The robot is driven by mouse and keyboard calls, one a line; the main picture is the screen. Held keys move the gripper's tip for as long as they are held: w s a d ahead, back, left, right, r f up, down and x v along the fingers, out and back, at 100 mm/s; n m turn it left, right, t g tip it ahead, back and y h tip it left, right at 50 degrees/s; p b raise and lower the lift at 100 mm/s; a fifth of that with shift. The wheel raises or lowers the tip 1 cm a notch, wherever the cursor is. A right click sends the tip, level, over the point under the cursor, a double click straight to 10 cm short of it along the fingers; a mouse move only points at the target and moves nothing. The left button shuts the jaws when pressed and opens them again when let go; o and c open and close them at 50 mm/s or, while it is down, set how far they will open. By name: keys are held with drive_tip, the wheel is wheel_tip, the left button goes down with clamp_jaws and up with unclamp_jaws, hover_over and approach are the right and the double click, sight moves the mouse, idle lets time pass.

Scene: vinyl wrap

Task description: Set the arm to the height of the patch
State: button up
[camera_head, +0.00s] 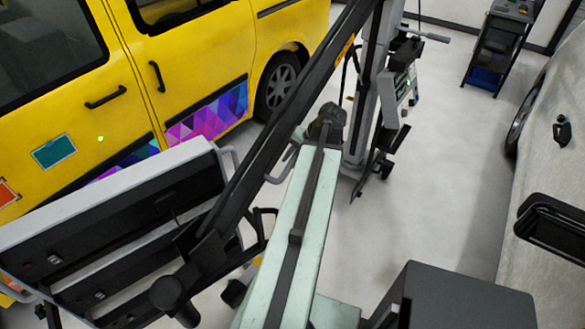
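A yellow van stands at the left. A teal rectangular patch (54,151) with a pale border is on its door, and an orange patch (7,193) is cut by the left edge. A long black arm (300,115) slants from the wheeled grey stand (369,85) down to a wide white-and-black panel head (110,235). The head is tilted and overlaps the van's lower side in the picture. My pale green arm link reaches up the middle to a dark end, seemingly my gripper (327,120), beside the stand. Its fingers cannot be made out, nor whether it touches the stand.
A purple patterned strip (208,112) runs along the lower door. A dark cart (498,45) stands at the back right, and a pale vehicle (560,150) at the right. Floor between is clear.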

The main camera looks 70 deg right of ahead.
drive_tip(key=shift+w+f, duration=0.15)
drive_tip(key=shift+f, duration=0.25)
drive_tip(key=shift+r, duration=0.1)
clamp_jaws()
idle(1.0)
